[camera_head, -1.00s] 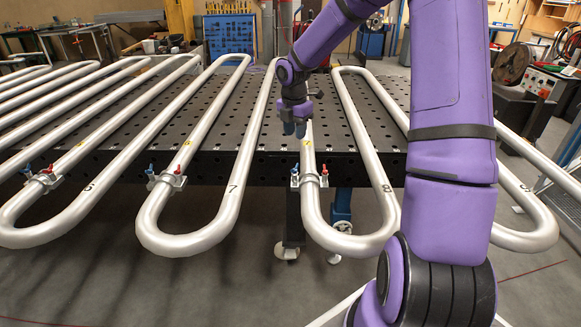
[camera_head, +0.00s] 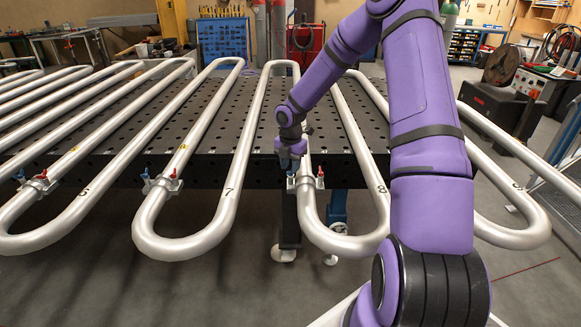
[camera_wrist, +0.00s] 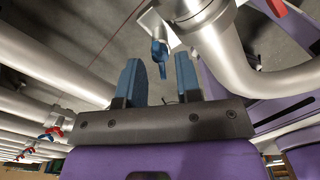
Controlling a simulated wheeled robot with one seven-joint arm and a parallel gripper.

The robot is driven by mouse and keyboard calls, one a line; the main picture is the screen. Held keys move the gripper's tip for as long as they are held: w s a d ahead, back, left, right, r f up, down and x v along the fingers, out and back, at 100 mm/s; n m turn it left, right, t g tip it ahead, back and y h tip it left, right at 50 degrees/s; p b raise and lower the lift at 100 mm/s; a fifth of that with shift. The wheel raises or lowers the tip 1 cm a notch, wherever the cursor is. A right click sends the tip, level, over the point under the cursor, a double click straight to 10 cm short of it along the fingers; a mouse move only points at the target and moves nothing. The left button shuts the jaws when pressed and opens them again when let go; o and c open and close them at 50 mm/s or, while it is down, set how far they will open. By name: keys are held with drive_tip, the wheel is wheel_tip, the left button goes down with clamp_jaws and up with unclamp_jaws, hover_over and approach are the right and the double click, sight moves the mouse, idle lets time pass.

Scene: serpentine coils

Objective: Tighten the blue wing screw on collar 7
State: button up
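My gripper (camera_head: 290,162) is open and empty just above the collar (camera_head: 307,182) on the left leg of the bend marked 8. A second collar (camera_head: 161,184), with a blue wing screw (camera_head: 146,178) and a red one (camera_head: 173,174), is on the bend marked 7. In the wrist view my gripper (camera_wrist: 159,70) has its two blue fingers apart. The near collar's blue wing screw (camera_wrist: 160,53) lies just beyond the fingertips, lined up between them, not gripped. Its collar (camera_wrist: 196,12) is partly cut off at the top edge. Its red wing screw (camera_head: 320,176) stands to the right.
Another collar (camera_head: 38,184) sits farther left, near the bend marked 6. Silver serpentine pipes run over a dark perforated table (camera_head: 250,150) and overhang its front edge. The floor (camera_head: 180,290) in front is open.

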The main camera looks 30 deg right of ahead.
drive_tip(key=shift+f, duration=0.45)
clamp_jaws()
